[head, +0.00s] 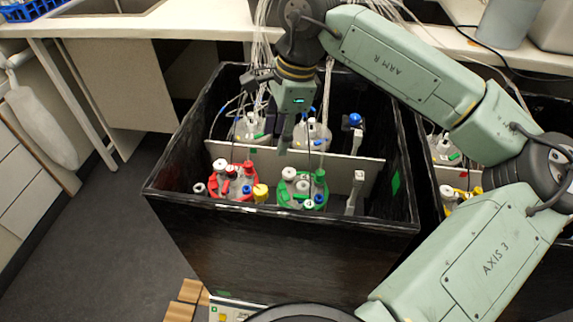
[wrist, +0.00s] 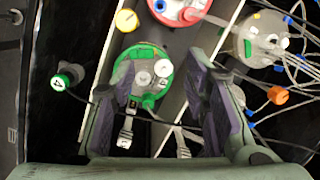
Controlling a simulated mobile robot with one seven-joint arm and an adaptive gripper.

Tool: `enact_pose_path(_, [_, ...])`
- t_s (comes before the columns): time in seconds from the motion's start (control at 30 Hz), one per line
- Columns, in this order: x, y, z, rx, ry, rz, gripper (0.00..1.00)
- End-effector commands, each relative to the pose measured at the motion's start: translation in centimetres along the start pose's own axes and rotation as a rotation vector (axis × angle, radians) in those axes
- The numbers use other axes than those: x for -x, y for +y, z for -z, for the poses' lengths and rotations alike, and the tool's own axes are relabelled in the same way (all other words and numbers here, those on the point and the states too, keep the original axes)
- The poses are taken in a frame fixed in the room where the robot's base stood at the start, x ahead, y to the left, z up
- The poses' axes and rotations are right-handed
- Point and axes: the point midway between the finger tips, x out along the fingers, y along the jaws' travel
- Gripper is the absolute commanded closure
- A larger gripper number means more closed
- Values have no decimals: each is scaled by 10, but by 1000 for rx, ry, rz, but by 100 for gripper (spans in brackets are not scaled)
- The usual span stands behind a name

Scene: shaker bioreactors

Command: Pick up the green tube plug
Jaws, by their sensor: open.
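A green plug (head: 320,175) stands at the right side of the green-rimmed bioreactor (head: 281,192) in the head view. In the wrist view, a green piece (wrist: 148,101) on the near edge of that bioreactor's lid (wrist: 122,62) appears to be the same plug. A separate white cap with a green base, marked 4 (wrist: 62,82), stands to the left. I cannot tell for sure which is the tube plug. My gripper (head: 285,143) hangs above and behind the green bioreactor. In the wrist view, its fingers (wrist: 160,78) are apart and empty, with the lid beyond them.
The black box (head: 290,235) has tall walls and a pale inner divider (head: 345,170). A red-rimmed bioreactor (head: 218,192) stands left of the green one, with a yellow cap (head: 261,193) between. Tubed bioreactors (head: 313,135) stand behind the divider. Thin cables cross the wrist view.

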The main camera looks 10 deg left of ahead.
Motion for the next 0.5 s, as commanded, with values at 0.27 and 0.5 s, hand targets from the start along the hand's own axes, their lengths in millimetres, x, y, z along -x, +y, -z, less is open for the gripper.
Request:
enact_pose_path(0.27, [-7, 25, 94, -178, 197, -50, 58])
enact_pose_path(0.5, [-42, 27, 99, -175, 194, -50, 58])
